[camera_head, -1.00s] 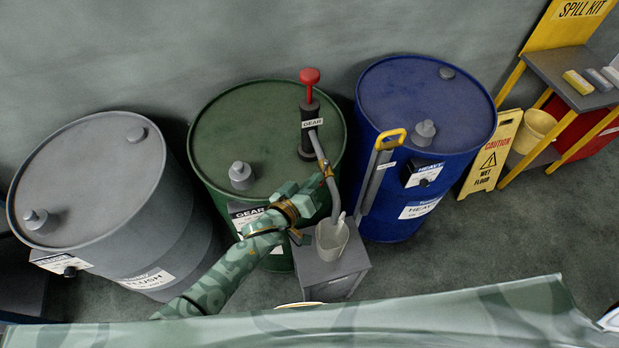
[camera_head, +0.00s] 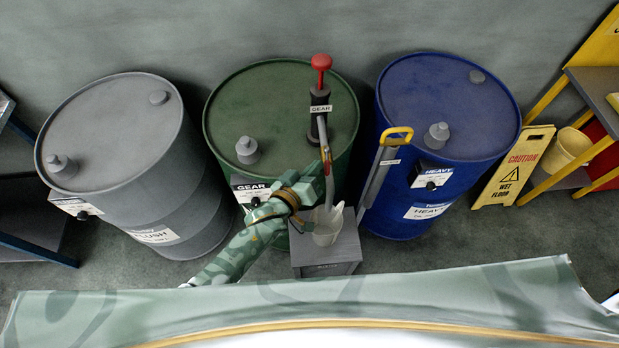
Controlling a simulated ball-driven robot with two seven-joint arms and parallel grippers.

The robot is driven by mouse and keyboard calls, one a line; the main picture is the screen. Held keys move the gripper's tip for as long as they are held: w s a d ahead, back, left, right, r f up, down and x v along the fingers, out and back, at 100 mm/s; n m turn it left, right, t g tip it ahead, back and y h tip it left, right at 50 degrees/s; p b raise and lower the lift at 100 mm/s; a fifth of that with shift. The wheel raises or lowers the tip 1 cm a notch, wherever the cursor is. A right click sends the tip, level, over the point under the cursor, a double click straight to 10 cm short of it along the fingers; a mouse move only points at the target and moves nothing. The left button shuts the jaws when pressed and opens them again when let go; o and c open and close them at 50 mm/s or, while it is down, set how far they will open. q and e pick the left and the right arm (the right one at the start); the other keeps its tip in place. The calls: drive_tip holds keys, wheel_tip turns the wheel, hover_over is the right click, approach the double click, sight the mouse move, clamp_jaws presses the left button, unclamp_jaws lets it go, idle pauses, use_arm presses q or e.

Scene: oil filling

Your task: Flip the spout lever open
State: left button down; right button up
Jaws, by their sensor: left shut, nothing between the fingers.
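A green drum labelled GEAR (camera_head: 250,97) stands in the middle. Its dark pump (camera_head: 319,118) has a red knob (camera_head: 321,62) and a grey spout (camera_head: 322,130) that runs down toward a pale jug (camera_head: 327,232). A small red and yellow lever (camera_head: 326,158) sits on the spout. My left gripper (camera_head: 322,178) is shut and empty, just below the lever and close against the spout. I cannot tell whether it touches the lever. The gripper partly hides the lower spout. My right gripper is not in view.
The jug stands on a grey box (camera_head: 342,258) before the green drum. A grey drum (camera_head: 110,130) stands left and a blue drum (camera_head: 440,105) right. A yellow caution sign (camera_head: 512,168) stands farther right.

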use_arm(q)
drive_tip(key=s+a+r+p, duration=0.2)
drive_tip(key=s+r, duration=0.3)
drive_tip(key=s, duration=0.4)
drive_tip(key=shift+s+a+p, duration=0.35)
drive_tip(key=shift+p, duration=0.25)
